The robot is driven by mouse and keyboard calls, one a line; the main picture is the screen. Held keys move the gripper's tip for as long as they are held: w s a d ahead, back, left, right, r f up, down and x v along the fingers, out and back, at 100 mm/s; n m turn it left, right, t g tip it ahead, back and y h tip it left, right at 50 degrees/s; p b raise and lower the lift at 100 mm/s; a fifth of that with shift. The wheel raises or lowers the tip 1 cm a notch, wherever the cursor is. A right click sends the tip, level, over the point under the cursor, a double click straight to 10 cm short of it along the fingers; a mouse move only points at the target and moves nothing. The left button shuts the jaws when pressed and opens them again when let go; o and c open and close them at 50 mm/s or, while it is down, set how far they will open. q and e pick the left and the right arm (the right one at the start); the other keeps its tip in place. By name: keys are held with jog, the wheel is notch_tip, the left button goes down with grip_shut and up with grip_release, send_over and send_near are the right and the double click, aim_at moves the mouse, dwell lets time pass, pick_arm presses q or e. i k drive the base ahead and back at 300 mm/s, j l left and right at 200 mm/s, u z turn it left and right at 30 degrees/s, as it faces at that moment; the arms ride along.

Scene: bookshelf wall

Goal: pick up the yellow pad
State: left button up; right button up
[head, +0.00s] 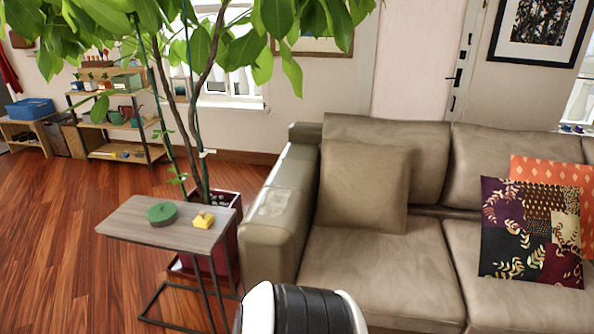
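A small yellow object, which looks like the yellow pad (203,221), lies on the right part of a small grey-topped side table (130,218). A round green thing (161,213) lies just left of it on the same top, apart from it. Neither of my grippers shows in the head view. A black and white rounded part of my own body is at the bottom edge, right of the table.
A grey-brown leather sofa (380,268) with cushions stands right of the table. A potted tree (229,262) stands close behind the table, its leaves hanging over the top left. Low shelves (120,125) stand at the back left. The wooden floor (60,245) left of the table is clear.

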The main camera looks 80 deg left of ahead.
aim_at(203, 220)
jog(key=u, duration=3.45)
